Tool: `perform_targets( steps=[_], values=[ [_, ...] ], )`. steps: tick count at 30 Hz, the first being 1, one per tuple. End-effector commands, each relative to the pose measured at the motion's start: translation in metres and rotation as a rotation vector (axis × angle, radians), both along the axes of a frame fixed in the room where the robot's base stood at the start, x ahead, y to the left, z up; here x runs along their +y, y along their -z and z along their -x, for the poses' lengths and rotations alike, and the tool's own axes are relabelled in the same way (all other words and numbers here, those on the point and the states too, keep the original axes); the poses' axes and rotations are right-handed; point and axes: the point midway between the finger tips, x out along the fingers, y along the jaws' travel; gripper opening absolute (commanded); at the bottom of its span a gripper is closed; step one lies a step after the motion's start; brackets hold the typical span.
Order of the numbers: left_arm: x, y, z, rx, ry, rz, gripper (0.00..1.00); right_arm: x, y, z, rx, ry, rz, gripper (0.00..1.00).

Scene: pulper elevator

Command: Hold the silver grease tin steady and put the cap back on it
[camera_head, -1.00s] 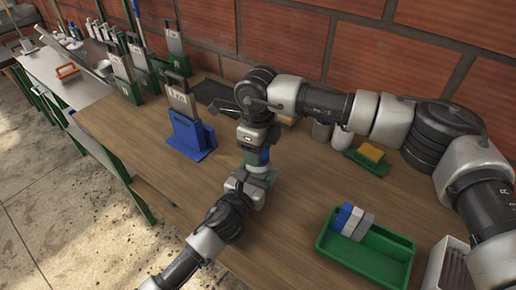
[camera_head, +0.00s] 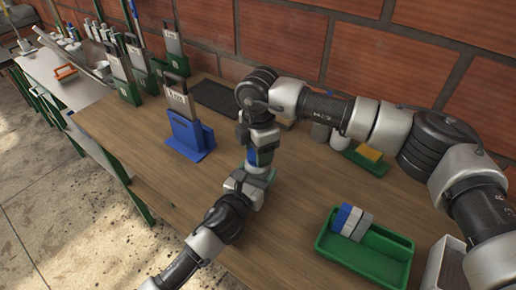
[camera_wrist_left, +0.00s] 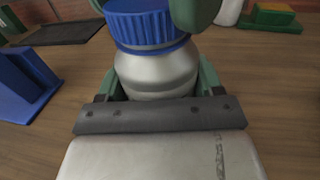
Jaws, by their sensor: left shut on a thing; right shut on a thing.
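The silver grease tin (camera_wrist_left: 155,72) stands upright in the left wrist view, between the green fingers of my left gripper (camera_head: 262,176), which is shut on its body. The blue cap (camera_wrist_left: 142,22) is on top of the tin's neck, with a narrow silver band showing below it. I cannot tell whether it is fully seated. My right gripper (camera_head: 264,152) comes down from above and is shut on the cap; its green fingers flank the cap in the left wrist view (camera_wrist_left: 190,12). In the head view the grippers hide most of the tin.
A green tray (camera_head: 368,258) with blue and grey blocks lies at the front right. A blue holder (camera_head: 187,140) stands left of the grippers, with a dark mat (camera_head: 216,97) behind. A sponge on a green dish (camera_head: 367,160) is at the right.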

Motion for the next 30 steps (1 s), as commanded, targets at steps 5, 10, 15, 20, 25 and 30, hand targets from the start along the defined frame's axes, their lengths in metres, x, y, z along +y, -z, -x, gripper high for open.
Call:
perform_targets(
  steps=[5,10,15,20,25,30],
  values=[
    [0.0,0.0012,0.0004,0.003,0.0,-0.001,0.0,-0.0004,-0.0002,0.0004,-0.001,0.36,-0.001,0.3],
    [0.0001,0.0013,0.0004,0.003,0.0,-0.001,0.0,-0.0004,-0.0006,0.0007,-0.002,0.564,-0.001,0.31],
    [0.0001,0.0013,0.0004,0.003,0.0,-0.001,0.0,-0.0004,-0.0006,0.0007,-0.002,0.609,-0.001,0.31],
    [0.0001,0.0014,0.0004,0.003,0.0,-0.001,0.0,-0.0004,-0.0005,0.0007,-0.002,0.607,-0.001,0.31],
    [0.0002,0.0014,0.0004,0.003,0.0,-0.001,0.0,-0.0004,-0.0004,0.0008,-0.001,0.606,0.0,0.72],
    [0.0001,0.0014,0.0004,0.003,0.0,-0.001,0.0,-0.0003,0.0,0.0011,0.0,0.605,0.0,0.78]
  ],
)
